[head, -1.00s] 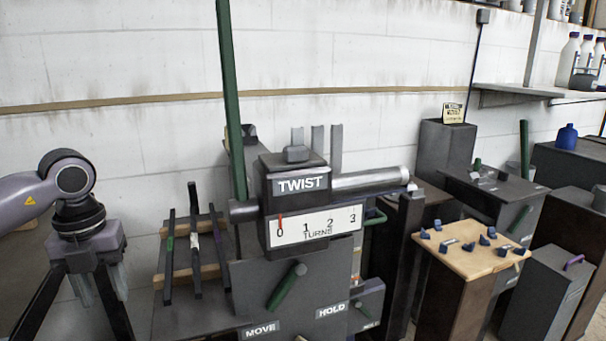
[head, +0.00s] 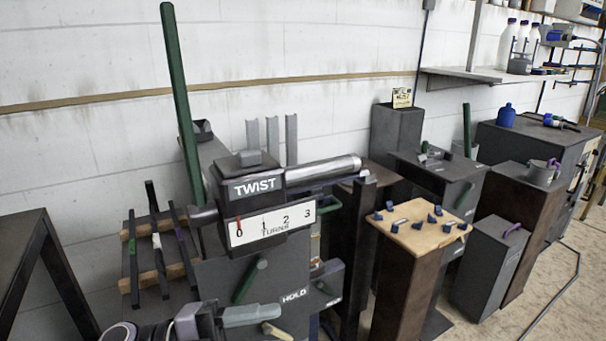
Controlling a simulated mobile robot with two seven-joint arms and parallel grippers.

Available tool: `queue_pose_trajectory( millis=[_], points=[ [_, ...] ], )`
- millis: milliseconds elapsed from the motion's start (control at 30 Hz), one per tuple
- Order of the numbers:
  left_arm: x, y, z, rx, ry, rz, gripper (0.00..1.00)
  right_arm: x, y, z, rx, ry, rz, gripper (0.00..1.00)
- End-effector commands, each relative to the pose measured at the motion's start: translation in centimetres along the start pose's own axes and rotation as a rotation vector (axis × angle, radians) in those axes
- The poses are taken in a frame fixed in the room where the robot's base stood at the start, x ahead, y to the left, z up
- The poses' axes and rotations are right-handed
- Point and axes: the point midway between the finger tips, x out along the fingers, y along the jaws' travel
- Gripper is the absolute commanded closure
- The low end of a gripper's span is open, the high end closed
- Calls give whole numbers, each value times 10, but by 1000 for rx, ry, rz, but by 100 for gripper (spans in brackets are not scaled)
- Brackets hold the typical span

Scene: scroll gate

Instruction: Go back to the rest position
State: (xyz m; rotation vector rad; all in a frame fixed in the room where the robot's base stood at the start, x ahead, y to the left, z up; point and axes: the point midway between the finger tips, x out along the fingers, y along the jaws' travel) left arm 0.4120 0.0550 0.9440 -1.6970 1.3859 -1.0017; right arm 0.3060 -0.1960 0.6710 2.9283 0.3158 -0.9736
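The gate device is a dark box labelled TWIST (head: 254,186) with a grey metal cylinder (head: 325,171) on its right. Below it is a white TURNS scale (head: 270,222) with its red pointer at 0. A tall green lever (head: 180,100) rises at its left, leaning slightly. A short green handle (head: 250,281) sits on the lower panel beside the HOLD label (head: 294,296). My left gripper (head: 252,315) is at the bottom edge, in front of the lower panel. It is cut off by the frame, and only one grey finger shows clearly. My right gripper is not in view.
A dark table (head: 24,225) stands at the left. A wooden-topped stand (head: 415,238) with several blue pieces is right of the device. Dark pedestals and a grey box (head: 485,268) stand farther right. A wall shelf (head: 470,75) holds bottles. Floor is open at lower right.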

Motion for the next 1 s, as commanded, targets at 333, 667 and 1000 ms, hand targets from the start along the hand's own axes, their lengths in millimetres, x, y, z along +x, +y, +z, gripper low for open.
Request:
queue_pose_trajectory(
  millis=[333,667,1000],
  points=[
    [-42,7,41,-412,-415,-555,56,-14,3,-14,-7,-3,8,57],
    [-139,130,54,-914,-991,-770,56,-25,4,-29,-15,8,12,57],
    [-187,225,13,-1223,-1297,-754,56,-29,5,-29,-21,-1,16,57]
  ],
)
